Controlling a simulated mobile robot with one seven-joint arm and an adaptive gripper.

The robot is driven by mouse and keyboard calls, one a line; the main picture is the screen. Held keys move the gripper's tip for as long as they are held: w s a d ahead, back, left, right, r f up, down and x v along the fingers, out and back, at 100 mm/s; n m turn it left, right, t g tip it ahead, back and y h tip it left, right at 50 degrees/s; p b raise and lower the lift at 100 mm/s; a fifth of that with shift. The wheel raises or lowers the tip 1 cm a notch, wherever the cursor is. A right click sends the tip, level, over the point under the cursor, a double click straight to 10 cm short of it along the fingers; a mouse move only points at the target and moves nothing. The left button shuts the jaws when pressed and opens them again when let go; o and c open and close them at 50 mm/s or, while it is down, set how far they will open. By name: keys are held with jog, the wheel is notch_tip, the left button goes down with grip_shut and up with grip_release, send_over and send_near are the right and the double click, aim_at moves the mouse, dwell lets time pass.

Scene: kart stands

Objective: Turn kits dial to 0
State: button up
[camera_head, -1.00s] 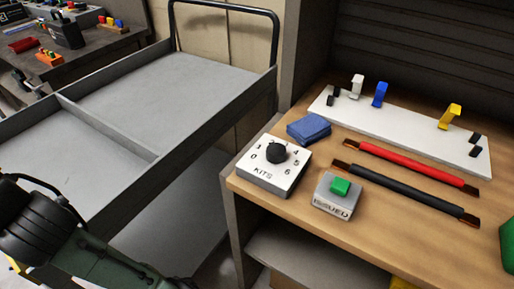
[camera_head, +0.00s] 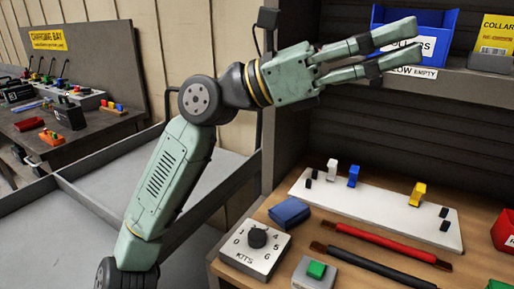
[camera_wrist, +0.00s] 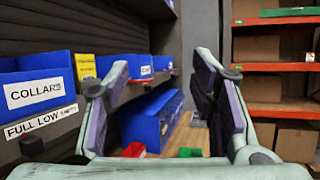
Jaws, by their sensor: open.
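The kits dial is a black round knob (camera_head: 257,237) on a white box labelled KITS (camera_head: 240,256), at the left front of the wooden bench. Numbers including 0, 1, 4, 5 and 6 ring the knob. I cannot tell which number it points to. My gripper (camera_head: 416,40) is open and empty, well above the bench and to the right of the dial, its fingers pointing right near the upper shelf. In the wrist view the two fingers (camera_wrist: 160,62) are spread apart. The dial is not visible there.
A blue block (camera_head: 290,212), a grey box with green button (camera_head: 316,270), red bar (camera_head: 380,243) and black bar (camera_head: 370,268) lie near the dial. Behind is a white board (camera_head: 385,215) with coloured hooks. A blue bin (camera_head: 400,30) stands on the shelf (camera_head: 450,80).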

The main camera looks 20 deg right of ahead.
jog(key=s+d+f+m+t+y, duration=0.1)
jog(key=d+f+t+y, duration=0.2)
jog(key=f, duration=0.3)
jog(key=t+y, duration=1)
jog(key=y, duration=0.6)
send_over(257, 234)
notch_tip(257, 234, down, 19)
notch_tip(257, 234, down, 11)
jog(key=shift+r+p, duration=0.2)
jog(key=shift+p, duration=0.5)
jog(key=shift+c, duration=0.6)
jog(key=c, duration=1)
